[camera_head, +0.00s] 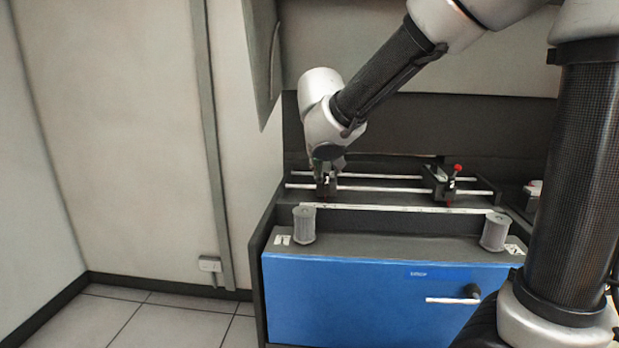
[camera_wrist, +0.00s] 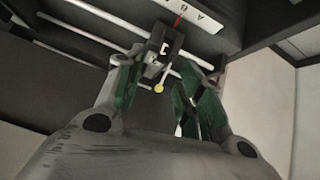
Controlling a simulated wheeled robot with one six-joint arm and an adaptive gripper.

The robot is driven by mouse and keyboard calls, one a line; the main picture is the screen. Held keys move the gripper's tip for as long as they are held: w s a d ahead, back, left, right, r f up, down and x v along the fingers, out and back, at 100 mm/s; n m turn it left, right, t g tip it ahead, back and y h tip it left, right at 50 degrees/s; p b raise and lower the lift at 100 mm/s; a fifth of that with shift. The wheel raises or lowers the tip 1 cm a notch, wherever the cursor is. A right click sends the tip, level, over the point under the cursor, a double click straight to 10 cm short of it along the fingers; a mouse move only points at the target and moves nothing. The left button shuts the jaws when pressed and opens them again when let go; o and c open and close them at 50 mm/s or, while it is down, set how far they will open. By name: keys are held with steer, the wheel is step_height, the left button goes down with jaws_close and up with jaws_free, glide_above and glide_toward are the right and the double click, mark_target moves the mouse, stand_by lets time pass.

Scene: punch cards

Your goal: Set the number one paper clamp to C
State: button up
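The number one paper clamp (camera_wrist: 166,45) is a small black block with a white mark. It shows in the wrist view between the green-padded fingers of my gripper (camera_wrist: 158,82). I cannot tell whether the fingers touch the clamp.
A second clamp (camera_head: 441,184) with a red knob (camera_head: 457,168) sits farther right on the metal rails (camera_head: 385,189). Two grey ribbed knobs (camera_head: 304,225) (camera_head: 494,232) stand at the front, above the blue panel (camera_head: 380,300) with its crank handle (camera_head: 455,299). A wall is close at left.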

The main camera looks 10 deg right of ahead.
mark_target(326, 174)
steer(key=shift+m, duration=0.9)
steer(key=x, duration=0.7)
steer(key=shift+w+f, duration=0.3)
steer(key=shift+w, duration=0.05)
steer(key=shift+c, duration=0.5)
jaws_close()
